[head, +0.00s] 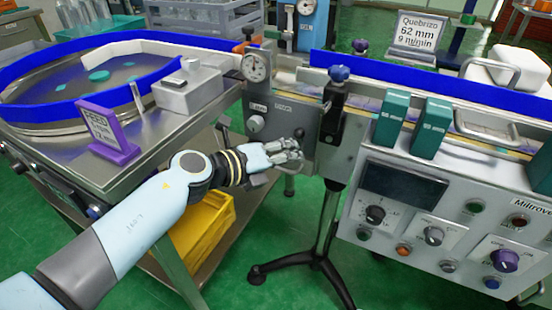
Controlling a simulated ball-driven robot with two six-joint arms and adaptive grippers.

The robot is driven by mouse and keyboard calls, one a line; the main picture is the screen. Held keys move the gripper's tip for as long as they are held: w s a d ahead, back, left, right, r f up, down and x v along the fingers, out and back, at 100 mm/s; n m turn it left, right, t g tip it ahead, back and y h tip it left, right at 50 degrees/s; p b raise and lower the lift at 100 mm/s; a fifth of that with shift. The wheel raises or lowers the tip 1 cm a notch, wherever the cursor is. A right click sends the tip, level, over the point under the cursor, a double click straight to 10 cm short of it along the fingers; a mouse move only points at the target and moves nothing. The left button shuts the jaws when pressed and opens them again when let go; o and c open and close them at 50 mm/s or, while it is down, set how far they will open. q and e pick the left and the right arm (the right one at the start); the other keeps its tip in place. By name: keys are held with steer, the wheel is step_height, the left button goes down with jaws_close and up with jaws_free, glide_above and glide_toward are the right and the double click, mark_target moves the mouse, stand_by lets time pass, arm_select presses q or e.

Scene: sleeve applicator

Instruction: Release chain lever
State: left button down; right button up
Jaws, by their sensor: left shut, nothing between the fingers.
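My left gripper (293,152) is in the middle of the head view, in front of the grey machine panel (268,110) under the conveyor. Its fingers are together and nothing shows between them. A small black ball-ended lever (299,133) shows just above the fingertips. I cannot tell whether the fingers touch it. A black bracket (328,128) with a blue star knob (339,73) stands to the right of the gripper. No label naming the chain lever is readable. My right gripper is not in view.
A round dial gauge (256,67) sits above the panel. A control box (450,215) with knobs and buttons is at the right, below teal blocks (431,128). A steel table (150,150) with a purple sign (108,134) is left. A yellow bin (203,225) is below.

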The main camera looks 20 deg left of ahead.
mark_target(299, 141)
arm_select(q)
steer(key=x, duration=0.3)
steer(key=shift+w+d+f+b, duration=0.15)
steer(key=shift+w+b, duration=0.15)
steer(key=shift+b, duration=0.05)
